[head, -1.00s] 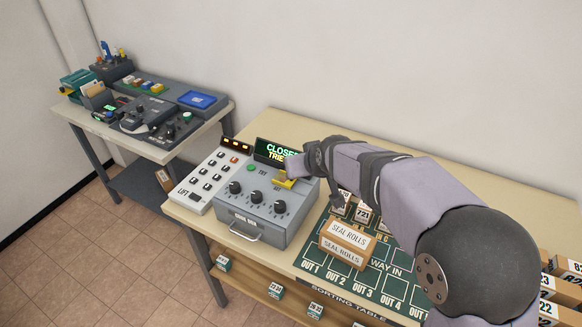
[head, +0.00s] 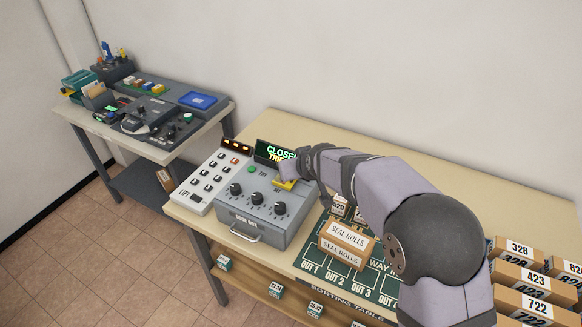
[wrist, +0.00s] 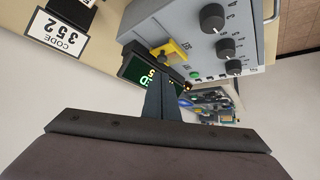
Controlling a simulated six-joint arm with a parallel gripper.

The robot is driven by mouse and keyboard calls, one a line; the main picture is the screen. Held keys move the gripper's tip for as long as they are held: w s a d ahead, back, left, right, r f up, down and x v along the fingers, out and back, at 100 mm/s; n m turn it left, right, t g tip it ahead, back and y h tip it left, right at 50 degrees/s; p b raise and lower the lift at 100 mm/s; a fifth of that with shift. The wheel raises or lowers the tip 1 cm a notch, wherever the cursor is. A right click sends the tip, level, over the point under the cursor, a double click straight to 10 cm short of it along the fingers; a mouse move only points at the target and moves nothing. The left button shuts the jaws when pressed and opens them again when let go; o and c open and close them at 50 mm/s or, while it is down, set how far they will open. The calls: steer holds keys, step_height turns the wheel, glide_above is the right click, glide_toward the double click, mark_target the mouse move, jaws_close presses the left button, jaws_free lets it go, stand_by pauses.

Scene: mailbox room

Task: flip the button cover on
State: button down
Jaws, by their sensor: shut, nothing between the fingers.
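The grey box (head: 262,205) with three black knobs stands on the sorting table. The yellow button cover (head: 284,184) is at the right of its top, beside the "SET" label; in the wrist view it also shows (wrist: 176,48). Whether it is up or down is hard to tell. My gripper (head: 289,173) is just behind and above the cover, partly hidden by my wrist in the head view. In the wrist view its fingers (wrist: 160,82) are together and empty, close to the cover. I cannot tell whether they touch it.
A lit display (head: 275,152) stands at the back of the box, near my fingers. A lift keypad (head: 212,180) is to the left. A seal rolls box (head: 345,242) sits to the right. Numbered cartons (head: 535,280) are at far right.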

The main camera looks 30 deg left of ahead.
mark_target(308, 192)
steer(key=shift+p+x, duration=1)
steer(key=shift+x, duration=1.85)
steer(key=b, duration=0.1)
steer(key=d+b, duration=0.1)
steer(key=b, duration=0.1)
steer(key=shift+d+f, duration=0.3)
steer(key=shift+d, duration=0.05)
steer(key=d+b, duration=0.3)
steer(key=b, duration=0.1)
steer(key=shift+d+r+b, duration=0.15)
steer(key=shift+d+b, duration=0.2)
steer(key=shift+b, duration=0.3)
steer(key=shift+d, duration=0.1)
